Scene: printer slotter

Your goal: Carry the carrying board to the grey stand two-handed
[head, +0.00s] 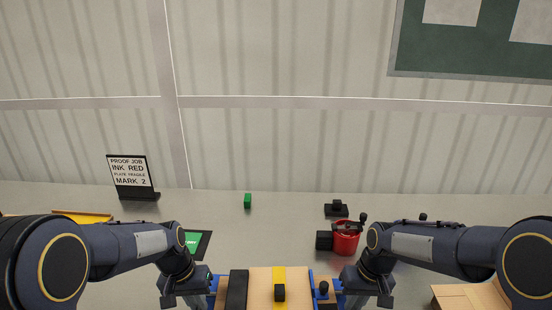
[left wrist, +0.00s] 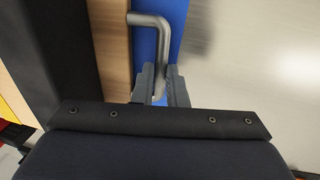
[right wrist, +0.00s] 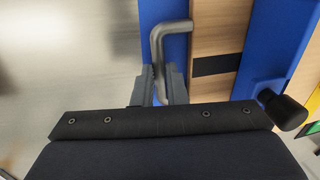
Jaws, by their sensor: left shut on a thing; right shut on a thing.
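The carrying board (head: 259,289) shows at the bottom of the head view, with a wood surface, blue edges, a black strip and a yellow strip on it. My left gripper (head: 190,290) is at its left edge; in the left wrist view my left gripper (left wrist: 161,85) is shut on a bent grey metal handle (left wrist: 150,20). My right gripper (head: 350,287) is at the right edge; in the right wrist view my right gripper (right wrist: 161,85) is shut on a similar grey handle (right wrist: 172,27). The board's near part is cut off by the frame. I cannot pick out the grey stand.
A red pot (head: 346,240) and a black block (head: 324,240) stand beyond the board at right. A small green block (head: 248,201), a black object (head: 337,209), a sign (head: 132,174) and a green-and-black mat (head: 203,242) are on the grey table. Cardboard (head: 470,296) lies lower right.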

